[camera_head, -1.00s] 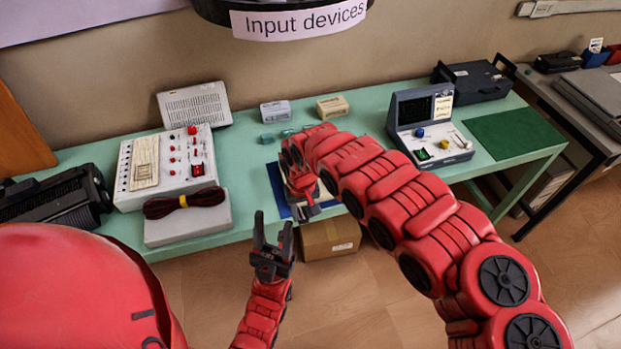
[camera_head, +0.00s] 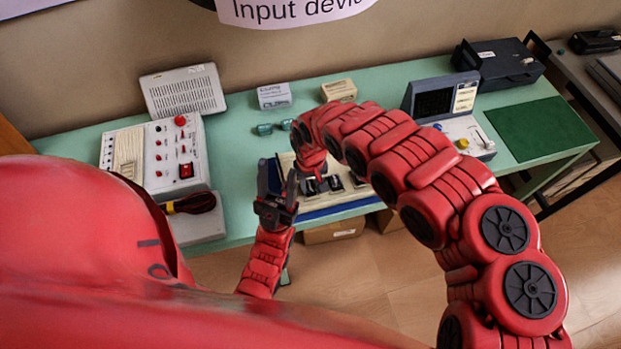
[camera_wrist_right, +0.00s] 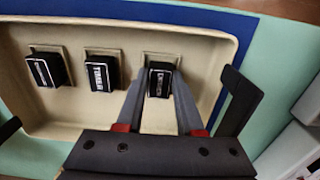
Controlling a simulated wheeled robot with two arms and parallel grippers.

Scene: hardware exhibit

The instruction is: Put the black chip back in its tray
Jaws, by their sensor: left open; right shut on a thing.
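The cream tray (camera_head: 290,185) lies on a blue mat at the table's front and holds several black blocks with white-framed labels. In the right wrist view the tray (camera_wrist_right: 215,65) shows three black chips in a row, each at a square recess. My right gripper (camera_head: 316,186) reaches down over the tray's left end. In the right wrist view its grey fingers (camera_wrist_right: 158,90) are shut on the rightmost black chip (camera_wrist_right: 160,78), at its recess; whether it is fully seated I cannot tell. My left gripper (camera_head: 278,180) is open and empty, in front of the tray's left edge.
A white control box (camera_head: 150,160) stands left, with dark cable on a grey box below. A console with a screen (camera_head: 440,98) and a green mat (camera_head: 540,128) are right. Small boxes (camera_head: 274,95) and teal pieces (camera_head: 275,128) are behind the tray. Cardboard boxes (camera_head: 335,230) are below.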

